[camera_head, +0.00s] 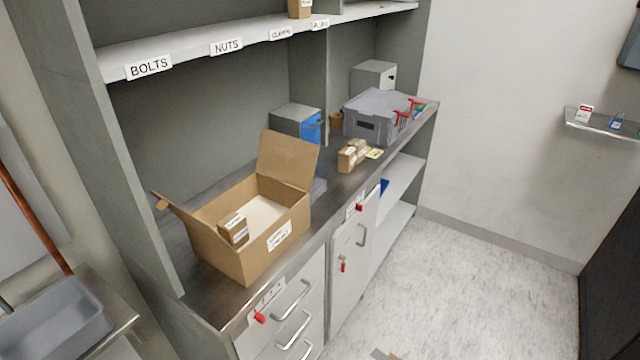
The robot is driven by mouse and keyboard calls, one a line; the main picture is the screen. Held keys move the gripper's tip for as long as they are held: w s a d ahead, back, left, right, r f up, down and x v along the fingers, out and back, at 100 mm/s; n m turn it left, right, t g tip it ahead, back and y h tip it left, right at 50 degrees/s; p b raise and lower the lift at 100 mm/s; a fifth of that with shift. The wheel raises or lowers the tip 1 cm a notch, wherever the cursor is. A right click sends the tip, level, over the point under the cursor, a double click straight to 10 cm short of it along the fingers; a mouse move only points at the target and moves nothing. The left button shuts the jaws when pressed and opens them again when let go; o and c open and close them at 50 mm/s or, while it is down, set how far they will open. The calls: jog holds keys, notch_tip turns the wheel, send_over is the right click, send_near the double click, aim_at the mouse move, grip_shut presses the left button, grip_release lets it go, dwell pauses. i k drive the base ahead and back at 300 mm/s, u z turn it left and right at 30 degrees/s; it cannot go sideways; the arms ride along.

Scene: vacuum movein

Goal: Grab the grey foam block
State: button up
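No other clear grey foam block shows. The cardboard box stands open on the counter with a small brown carton (233,229) inside. My gripper is not in view.
Small brown cartons (350,157), a grey crate (372,118) with red-handled tools and a blue-fronted cabinet (300,124) stand farther back on the counter (205,285). A shelf (200,52) hangs above. A grey basin (55,325) is at lower left. The floor at right is mostly clear.

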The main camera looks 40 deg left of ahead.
aim_at(319, 185)
jog(key=z, duration=0.05)
jog(key=i, duration=1.3)
jog(key=u, duration=2.6)
